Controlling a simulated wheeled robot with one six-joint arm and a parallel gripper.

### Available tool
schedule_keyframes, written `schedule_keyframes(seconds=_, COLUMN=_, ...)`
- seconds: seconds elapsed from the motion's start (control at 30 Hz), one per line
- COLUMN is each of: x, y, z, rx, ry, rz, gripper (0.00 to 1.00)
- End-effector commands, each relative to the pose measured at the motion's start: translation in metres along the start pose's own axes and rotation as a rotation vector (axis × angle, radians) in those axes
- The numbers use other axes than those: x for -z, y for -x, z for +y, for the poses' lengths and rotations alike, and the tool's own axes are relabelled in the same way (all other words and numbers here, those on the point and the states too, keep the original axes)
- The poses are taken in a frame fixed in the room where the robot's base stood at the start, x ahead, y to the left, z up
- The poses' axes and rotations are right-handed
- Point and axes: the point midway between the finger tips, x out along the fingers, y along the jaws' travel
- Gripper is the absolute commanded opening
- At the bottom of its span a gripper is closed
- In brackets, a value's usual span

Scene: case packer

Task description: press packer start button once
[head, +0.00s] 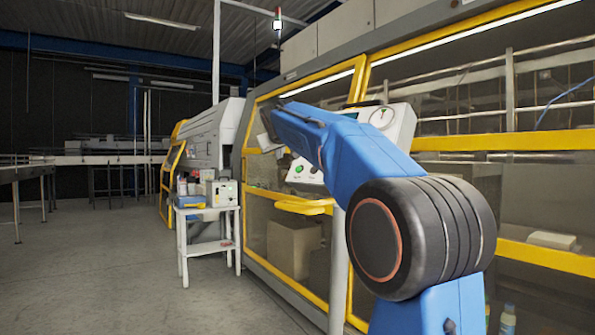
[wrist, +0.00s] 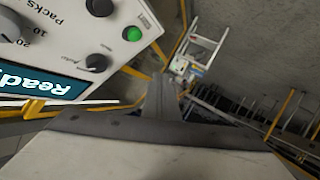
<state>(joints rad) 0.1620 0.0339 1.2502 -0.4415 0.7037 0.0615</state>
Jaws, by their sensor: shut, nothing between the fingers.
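The packer's control panel (wrist: 75,40) fills the upper left of the wrist view, tilted, with a lit display reading "Ready", dark knobs and a "Packs" label. Its round green button (wrist: 132,33) is near the panel's edge. The green button also shows in the head view (head: 299,169), just below my blue arm, which hides much of the panel. My gripper (wrist: 164,82) is shut and empty at the middle of the wrist view. Its tips appear below and right of the button, apart from it in the picture; the exact gap cannot be told.
The packer has yellow-framed clear guards (head: 497,141) and a yellow handle (head: 303,207) below the panel. A small white stand (head: 212,247) holding bottles and a box is left of it. Open floor (head: 100,270) lies at the left, with conveyors (head: 108,159) behind.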

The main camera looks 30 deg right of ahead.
Motion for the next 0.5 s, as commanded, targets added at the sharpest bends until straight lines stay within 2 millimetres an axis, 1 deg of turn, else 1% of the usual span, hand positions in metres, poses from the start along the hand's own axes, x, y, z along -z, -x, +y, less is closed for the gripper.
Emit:
schedule_keyframes(seconds=0.2, x=-0.014, y=-0.019, z=0.015, rx=-0.002, ry=-0.001, rz=-0.001, gripper=0.00)
schedule_keyframes(seconds=0.5, x=-0.030, y=-0.041, z=0.030, rx=-0.001, ry=-0.001, rz=0.000, gripper=0.00)
